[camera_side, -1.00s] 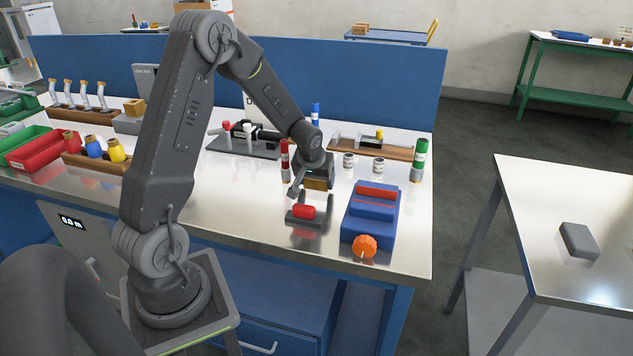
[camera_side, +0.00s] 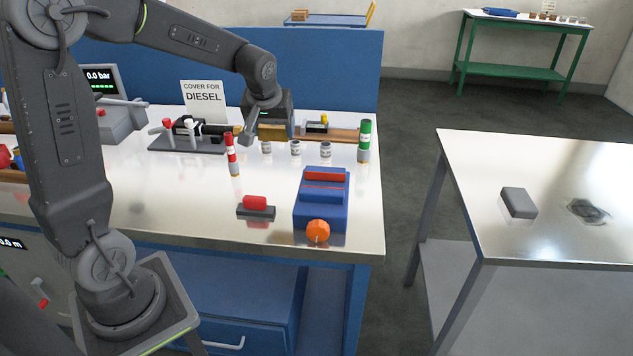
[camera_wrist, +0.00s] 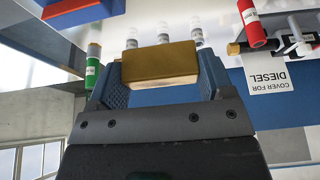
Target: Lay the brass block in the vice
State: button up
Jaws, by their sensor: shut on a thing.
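The brass block (camera_wrist: 160,66) is clamped crosswise between the two fingers of my gripper (camera_wrist: 160,84) in the wrist view. In the side view it shows as a dull gold piece (camera_side: 272,132) under my gripper (camera_side: 270,128), apparently above the bench. The vice (camera_side: 322,200) is blue with red jaw strips and an orange knob at its front. It stands near the front right of the bench, to the right of and nearer than my gripper.
A red-handled dark block (camera_side: 256,209) sits left of the vice. Small grey jars (camera_side: 326,149), a red marker tube (camera_side: 232,153) and a green one (camera_side: 364,140) stand behind. A dark fixture (camera_side: 190,136) is at back left.

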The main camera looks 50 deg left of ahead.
send_over(324, 186)
jog(key=d, duration=0.1)
jog(key=f, duration=0.4)
jog(key=s+f, duration=0.1)
jog(key=f, duration=0.1)
jog(key=shift+f, duration=2.25)
jog(key=shift+f, duration=0.15)
jog(key=o, duration=1.2)
jog(key=shift+o, duration=0.2)
